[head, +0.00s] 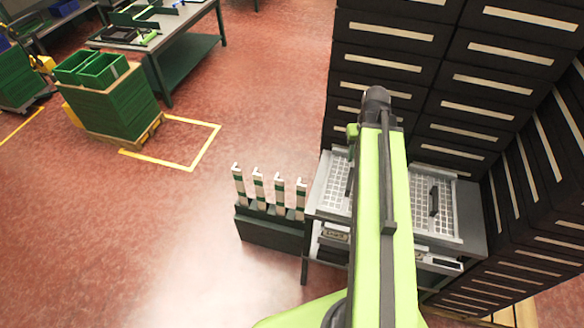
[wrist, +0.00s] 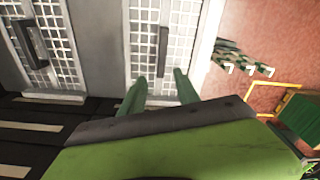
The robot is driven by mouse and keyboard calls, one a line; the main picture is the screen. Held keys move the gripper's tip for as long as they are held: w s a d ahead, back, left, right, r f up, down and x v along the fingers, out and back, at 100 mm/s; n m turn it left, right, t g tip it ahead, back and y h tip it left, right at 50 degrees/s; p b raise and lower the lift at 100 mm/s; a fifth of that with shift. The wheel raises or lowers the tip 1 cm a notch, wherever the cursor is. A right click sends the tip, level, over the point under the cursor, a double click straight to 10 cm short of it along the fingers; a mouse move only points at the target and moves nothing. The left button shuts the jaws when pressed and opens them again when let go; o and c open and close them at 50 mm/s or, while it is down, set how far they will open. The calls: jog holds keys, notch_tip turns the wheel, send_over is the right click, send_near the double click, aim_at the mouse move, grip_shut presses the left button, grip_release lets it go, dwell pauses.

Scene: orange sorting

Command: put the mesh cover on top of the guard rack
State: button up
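Two white mesh covers with dark handles lie side by side on a grey stand (head: 471,235). The left mesh cover (head: 336,196) and the right mesh cover (head: 446,218) are partly hidden by my lime-green arm. In the wrist view, one mesh cover (wrist: 143,40) is ahead of my gripper (wrist: 157,84), its dark handle (wrist: 163,52) just beyond the fingertips. The other mesh cover (wrist: 60,60) is at the left. My two green fingers are apart with nothing between them. I cannot tell for sure which piece is the guard rack; the grey stand has shelves below its top.
A dark holder (head: 268,230) with several upright white-and-green posts stands left of the stand. Dark drawer cabinets (head: 420,70) rise behind and to the right. Green bins on a pallet (head: 115,105) and a workbench (head: 185,45) are at upper left. Open red floor lies between.

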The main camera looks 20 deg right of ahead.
jog(key=w+a+n, duration=0.3)
jog(key=a, duration=2.4)
jog(key=shift+g, duration=0.3)
notch_tip(320, 180, down, 4)
jog(key=b, duration=0.4)
jog(key=shift+s+d+f+b, duration=0.1)
jog(key=shift+f+b, duration=0.15)
jog(key=shift+b, duration=0.05)
